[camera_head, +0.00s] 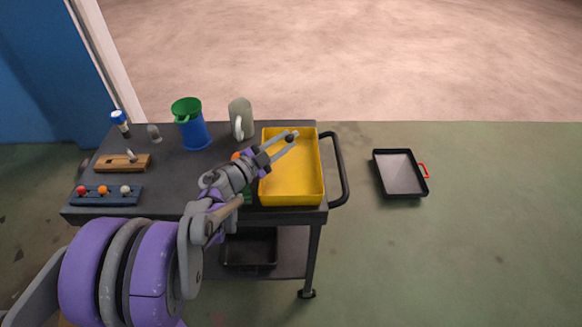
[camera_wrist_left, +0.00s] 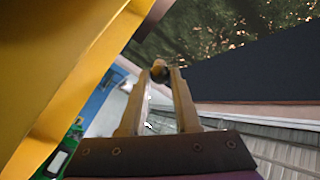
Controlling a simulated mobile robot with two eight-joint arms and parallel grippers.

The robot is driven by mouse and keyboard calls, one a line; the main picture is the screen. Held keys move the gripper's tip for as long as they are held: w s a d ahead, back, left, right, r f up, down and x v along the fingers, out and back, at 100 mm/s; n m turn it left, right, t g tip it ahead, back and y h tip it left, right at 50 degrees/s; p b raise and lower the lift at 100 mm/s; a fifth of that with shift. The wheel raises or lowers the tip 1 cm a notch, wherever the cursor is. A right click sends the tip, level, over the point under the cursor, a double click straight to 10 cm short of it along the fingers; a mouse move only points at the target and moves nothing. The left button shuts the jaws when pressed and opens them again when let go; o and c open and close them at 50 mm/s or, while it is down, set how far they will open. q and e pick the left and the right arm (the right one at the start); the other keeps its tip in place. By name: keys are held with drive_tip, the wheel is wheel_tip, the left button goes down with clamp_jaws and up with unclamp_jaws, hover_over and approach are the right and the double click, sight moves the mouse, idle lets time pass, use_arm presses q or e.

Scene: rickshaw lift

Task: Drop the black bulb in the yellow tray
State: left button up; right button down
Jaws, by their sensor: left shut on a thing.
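My left gripper (camera_head: 291,137) reaches in from the left, with its fingertips over the far part of the yellow tray (camera_head: 312,190). It is shut on a small dark bulb (camera_head: 289,139), pinched between the fingertips. In the left wrist view, the bulb (camera_wrist_left: 159,70) sits at the ends of the two fingers (camera_wrist_left: 160,76), and the yellow tray (camera_wrist_left: 50,80) fills the left side. The tray stands at the right end of the cart top, and its visible floor is bare. My right gripper is not in view.
The dark cart top (camera_head: 165,178) also bears a blue and green cup (camera_head: 193,130), a grey mug (camera_head: 240,118), a wooden block (camera_head: 122,163) and a blue rack (camera_head: 107,195) with coloured balls. A cart handle (camera_head: 338,170) curves beside the tray. A black pan (camera_head: 400,174) lies on the floor to the right.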

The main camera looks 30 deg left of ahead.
use_arm(q)
drive_tip(key=o, duration=1)
drive_tip(key=shift+s, duration=0.15)
drive_tip(key=v, duration=1)
drive_tip(key=shift+s, duration=0.3)
